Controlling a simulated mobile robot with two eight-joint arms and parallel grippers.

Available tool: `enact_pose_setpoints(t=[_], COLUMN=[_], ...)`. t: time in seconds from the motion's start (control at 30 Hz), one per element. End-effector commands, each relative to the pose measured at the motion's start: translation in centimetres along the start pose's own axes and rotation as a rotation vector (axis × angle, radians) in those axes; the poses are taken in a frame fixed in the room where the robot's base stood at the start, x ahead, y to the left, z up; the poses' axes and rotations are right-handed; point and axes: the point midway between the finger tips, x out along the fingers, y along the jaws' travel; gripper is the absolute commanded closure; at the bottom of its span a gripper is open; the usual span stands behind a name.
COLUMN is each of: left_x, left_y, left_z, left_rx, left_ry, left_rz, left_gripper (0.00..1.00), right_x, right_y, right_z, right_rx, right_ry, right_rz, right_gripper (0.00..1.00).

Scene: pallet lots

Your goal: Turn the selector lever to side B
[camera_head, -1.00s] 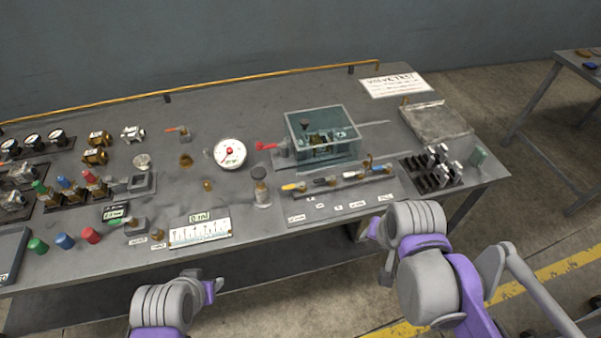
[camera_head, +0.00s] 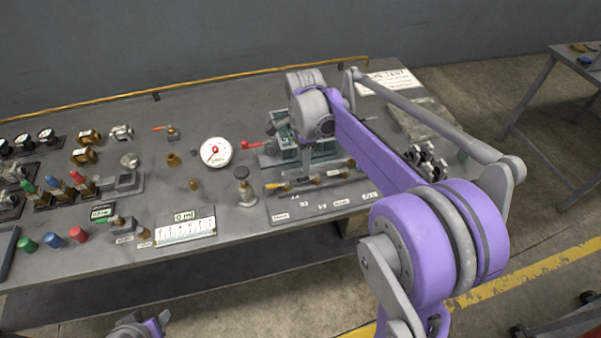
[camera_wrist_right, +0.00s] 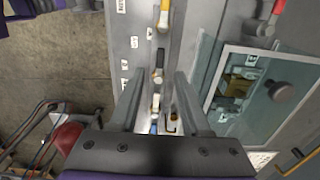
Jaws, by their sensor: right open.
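A row of small levers on a narrow rail (camera_head: 330,178) lies along the front of the bench; a yellow-handled lever (camera_head: 272,186) is at its left end. I cannot tell which is the selector lever; the label letters are too small. My right gripper (camera_wrist_right: 156,78) is open and empty above the rail, its fingers on either side of it in that view. My left gripper (camera_head: 150,328) is partly cut off at the bottom edge.
A clear-topped box (camera_wrist_right: 240,85) with a dark knob stands just behind the rail. A red-handled valve (camera_head: 252,145), a round gauge (camera_head: 215,151) and a dark-capped fitting (camera_head: 243,185) stand to the left. My right arm hides much of the bench's right side.

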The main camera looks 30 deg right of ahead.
Motion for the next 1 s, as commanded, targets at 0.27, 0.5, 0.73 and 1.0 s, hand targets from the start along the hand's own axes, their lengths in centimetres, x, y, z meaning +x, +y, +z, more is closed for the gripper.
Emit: enact_pose_setpoints(t=[0.27, 0.5, 0.73, 1.0], left_x=[0.3, 0.3, 0.3, 0.3], left_y=[0.0, 0.0, 0.0, 0.0], left_z=[0.3, 0.3, 0.3, 0.3], left_rx=[0.0, 0.0, 0.0, 0.0], left_ry=[-0.003, -0.003, -0.003, -0.003], left_rz=[0.0, 0.0, 0.0, 0.0], left_gripper=[0.53, 0.53, 0.53, 0.53], right_x=[4.8, 6.1, 6.2, 6.1], right_y=[0.0, 0.0, 0.0, 0.0], right_z=[0.0, 0.0, 0.0, 0.0], right_rx=[-0.001, -0.002, -0.002, -0.002], right_ry=[0.0, 0.0, 0.0, 0.0], right_rz=[0.0, -0.001, -0.001, -0.001], right_gripper=[0.53, 0.53, 0.53, 1.0])
